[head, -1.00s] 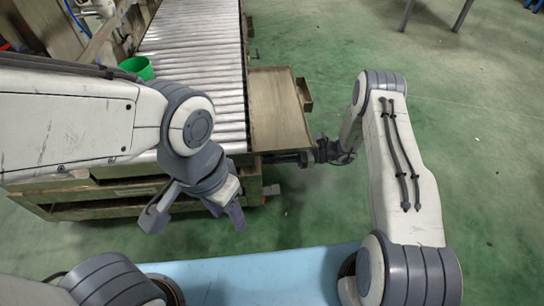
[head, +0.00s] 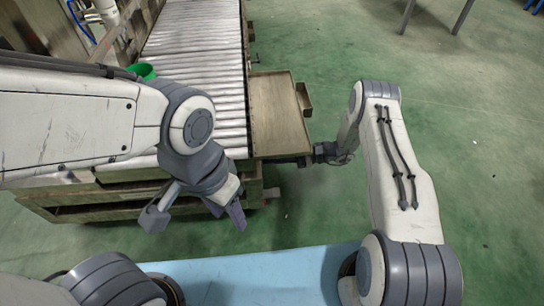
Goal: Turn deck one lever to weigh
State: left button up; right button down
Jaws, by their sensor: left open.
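No lever that I can make out shows in the head view. My left gripper (head: 197,220) hangs open and empty in front of the near end of the roller conveyor (head: 200,50). Its two fingers are spread apart. My right arm reaches forward on the right, and its wrist (head: 335,153) is beside the near right corner of the wooden side tray (head: 277,115). The right gripper's fingers are hidden or too small to tell, by the tray's near edge.
A green bin (head: 143,71) stands at the conveyor's left side, partly hidden by my left arm. A wooden frame (head: 110,205) lies under the conveyor. The green floor (head: 460,130) on the right is clear. Metal legs (head: 462,16) stand at the far right.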

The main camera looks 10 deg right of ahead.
jog(key=shift+w+r+n, duration=0.1)
jog(key=shift+w+n, duration=0.05)
jog(key=shift+n, duration=0.65)
jog(key=c, duration=0.8)
grip_release()
jog(key=shift+c, duration=0.2)
jog(key=shift+d+r+p, duration=0.1)
jog(key=shift+d+p, duration=0.2)
jog(key=shift+p, duration=0.1)
jog(key=d+p, duration=0.3)
jog(key=d, duration=0.7)
